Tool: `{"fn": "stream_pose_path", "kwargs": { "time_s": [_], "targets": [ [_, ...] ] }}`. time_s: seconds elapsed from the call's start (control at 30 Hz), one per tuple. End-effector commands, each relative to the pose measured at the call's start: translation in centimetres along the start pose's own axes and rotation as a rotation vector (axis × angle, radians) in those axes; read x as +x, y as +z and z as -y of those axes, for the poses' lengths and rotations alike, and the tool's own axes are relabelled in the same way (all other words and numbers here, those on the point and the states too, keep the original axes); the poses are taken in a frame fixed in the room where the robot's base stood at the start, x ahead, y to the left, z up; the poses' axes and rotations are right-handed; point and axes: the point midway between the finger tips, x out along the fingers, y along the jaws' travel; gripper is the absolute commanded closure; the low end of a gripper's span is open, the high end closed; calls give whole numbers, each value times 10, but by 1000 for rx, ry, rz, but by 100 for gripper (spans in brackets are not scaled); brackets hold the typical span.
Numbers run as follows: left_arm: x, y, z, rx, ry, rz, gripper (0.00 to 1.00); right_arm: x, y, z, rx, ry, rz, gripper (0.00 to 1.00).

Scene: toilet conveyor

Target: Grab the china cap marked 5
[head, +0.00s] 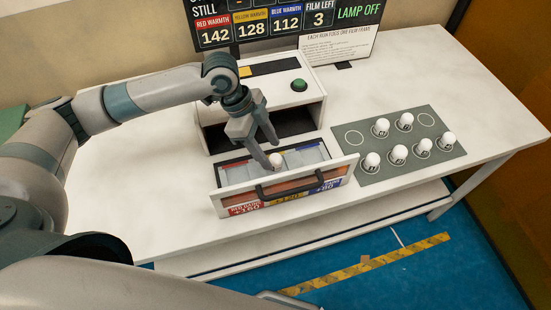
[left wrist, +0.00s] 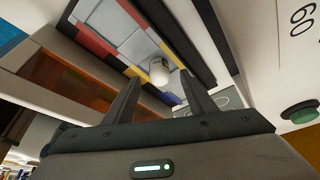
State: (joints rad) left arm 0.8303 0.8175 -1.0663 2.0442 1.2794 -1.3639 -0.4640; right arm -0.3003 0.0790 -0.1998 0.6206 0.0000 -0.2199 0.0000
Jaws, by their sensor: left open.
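A small white cap (head: 276,160) is at the open drawer (head: 262,190); it also shows in the left wrist view (left wrist: 158,71). I cannot see a number on it. My left gripper (head: 272,154) is open, fingers pointing down over the drawer. In the left wrist view the cap shows beyond and between the two fingertips (left wrist: 160,82); I cannot tell if they touch it. Several white caps (head: 397,153) with dark marks stand upright on the grey mat (head: 385,177) to the right; their numbers are too small to read. My right gripper is not in view.
The drawer projects from a white box with a green button (head: 299,85). A dark display (head: 285,22) and a white sign (head: 340,45) stand behind it. Two ring spots on the mat are empty. The white tabletop (head: 470,80) is clear at the back right.

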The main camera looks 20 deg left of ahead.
Motion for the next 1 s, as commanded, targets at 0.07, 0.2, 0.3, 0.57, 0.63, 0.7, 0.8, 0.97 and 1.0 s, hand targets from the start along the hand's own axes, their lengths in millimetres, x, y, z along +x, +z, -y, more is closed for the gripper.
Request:
{"fn": "stream_pose_path", "kwargs": {
  "time_s": [0.07, 0.2, 0.3, 0.57, 0.63, 0.7, 0.8, 0.97, 1.0],
  "targets": [
    [8, 0, -2, 0, 4, 0, 49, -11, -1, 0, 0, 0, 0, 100],
    [25, 0, -1, 0, 1, 0, 49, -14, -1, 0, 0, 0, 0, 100],
    [31, 1, -1, 0, 1, 0, 49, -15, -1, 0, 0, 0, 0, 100],
    [33, 1, -1, 2, 0, 0, 49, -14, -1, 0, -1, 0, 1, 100],
    [33, 1, -1, 2, 0, 0, 49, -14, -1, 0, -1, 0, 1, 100],
    [33, 1, -1, 2, 0, 0, 49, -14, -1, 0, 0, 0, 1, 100],
    [33, 1, -1, 2, -1, 0, 54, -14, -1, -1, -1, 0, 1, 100],
    [33, 1, -1, 2, 0, 0, 92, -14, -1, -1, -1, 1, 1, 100],
    [32, 1, -1, 2, 0, 0, 94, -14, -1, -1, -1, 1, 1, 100]
  ]
}}
